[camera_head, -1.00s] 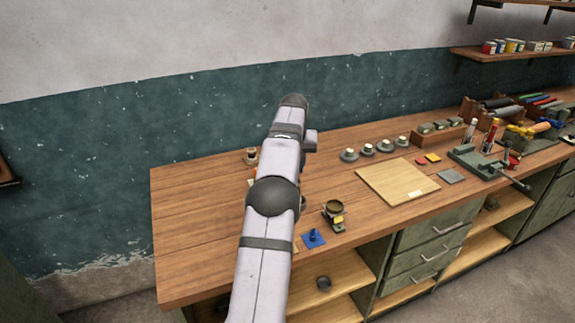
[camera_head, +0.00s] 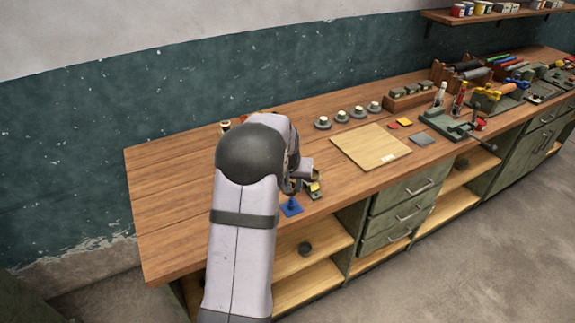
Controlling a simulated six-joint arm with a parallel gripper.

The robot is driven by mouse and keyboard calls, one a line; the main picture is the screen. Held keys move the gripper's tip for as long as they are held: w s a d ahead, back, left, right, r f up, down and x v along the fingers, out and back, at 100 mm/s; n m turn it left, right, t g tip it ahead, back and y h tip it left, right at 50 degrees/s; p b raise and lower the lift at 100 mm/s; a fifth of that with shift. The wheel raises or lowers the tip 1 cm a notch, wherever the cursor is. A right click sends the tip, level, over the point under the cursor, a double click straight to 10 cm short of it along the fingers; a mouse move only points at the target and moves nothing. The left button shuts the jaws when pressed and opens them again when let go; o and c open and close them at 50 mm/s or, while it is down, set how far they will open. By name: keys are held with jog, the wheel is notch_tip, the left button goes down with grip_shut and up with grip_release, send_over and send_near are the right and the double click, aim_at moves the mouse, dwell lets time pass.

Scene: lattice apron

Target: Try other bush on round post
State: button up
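A small blue square base with a short blue post (camera_head: 291,206) stands near the front edge of the bench. Just behind and right of it is a small dark fixture with a yellow patch (camera_head: 314,189). My gripper (camera_head: 298,184) is low over this fixture, close to the blue post, and partly hidden by my own arm. Its fingers are too small and covered to tell open from shut, or whether it touches anything. The brass-coloured ring seen earlier on the fixture is now hidden. I cannot make out which part is the other bush.
Several grey round pieces with pale tops (camera_head: 341,116) stand in a row behind a pale wooden board (camera_head: 370,146). Red and yellow squares and a grey plate (camera_head: 420,139) lie right of it. A green vise (camera_head: 455,124) is farther right.

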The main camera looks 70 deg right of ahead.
aim_at(292, 199)
jog(key=shift+w+d+m+g, duration=0.2)
jog(key=shift+d+m+g, duration=0.1)
jog(key=shift+d+m, duration=0.7)
jog(key=shift+f, duration=0.1)
jog(key=shift+f+b, duration=1.3)
jog(key=shift+f, duration=0.55)
jog(key=shift+f+b, duration=1.2)
jog(key=shift+f, duration=0.4)
jog(key=o, duration=1.3)
jog(key=shift+c, duration=0.2)
